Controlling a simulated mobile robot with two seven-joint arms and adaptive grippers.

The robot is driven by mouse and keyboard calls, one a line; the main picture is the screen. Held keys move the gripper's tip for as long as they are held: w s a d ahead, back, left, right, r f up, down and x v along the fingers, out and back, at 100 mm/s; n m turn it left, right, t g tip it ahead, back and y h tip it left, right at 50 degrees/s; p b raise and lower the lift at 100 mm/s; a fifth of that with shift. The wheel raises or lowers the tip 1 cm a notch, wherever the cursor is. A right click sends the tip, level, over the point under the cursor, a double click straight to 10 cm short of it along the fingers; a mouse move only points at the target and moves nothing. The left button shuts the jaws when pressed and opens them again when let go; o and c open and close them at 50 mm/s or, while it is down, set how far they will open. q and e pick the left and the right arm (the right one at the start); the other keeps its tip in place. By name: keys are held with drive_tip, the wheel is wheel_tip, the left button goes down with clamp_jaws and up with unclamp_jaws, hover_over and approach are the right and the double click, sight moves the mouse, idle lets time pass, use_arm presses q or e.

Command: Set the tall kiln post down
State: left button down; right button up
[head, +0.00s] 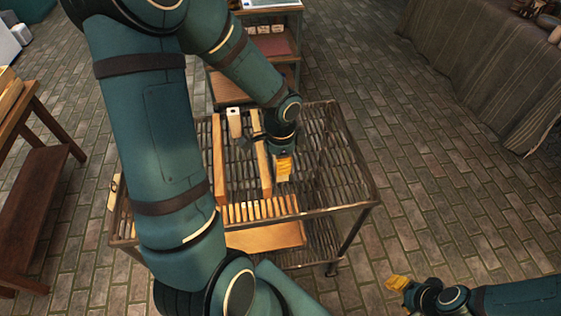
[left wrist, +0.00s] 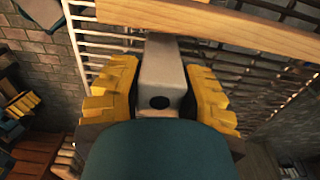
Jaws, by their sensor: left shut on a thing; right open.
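The kiln post (left wrist: 163,72) is a pale grey square block with a dark round hole, seen between the yellow fingers in the left wrist view. My left gripper (left wrist: 160,95) is shut on it, one finger pad on each side. In the head view my left gripper (head: 283,168) is over the slatted metal rack (head: 325,165), right of a wooden rail (head: 263,165); the held post is hidden there, and its contact with the slats cannot be told. My right gripper (head: 397,283) is open and empty, low at the right, away from the rack.
Another pale block with a hole (head: 234,122) is at the rack's far side. A second wooden rail (head: 220,160) and a slotted wooden piece (head: 262,209) are on the rack. Slats right of my left gripper are bare. A cloth-covered table (head: 480,65) stands at right.

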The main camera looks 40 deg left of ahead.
use_arm(q)
drive_tip(key=shift+f, duration=0.25)
drive_tip(key=c, duration=1)
unclamp_jaws()
drive_tip(key=shift+f, duration=0.1)
drive_tip(key=o, duration=0.3)
drive_tip(key=shift+r, duration=0.45)
wheel_tip(320, 180, up, 12)
drive_tip(key=p, duration=0.3)
drive_tip(key=shift+f, duration=0.2)
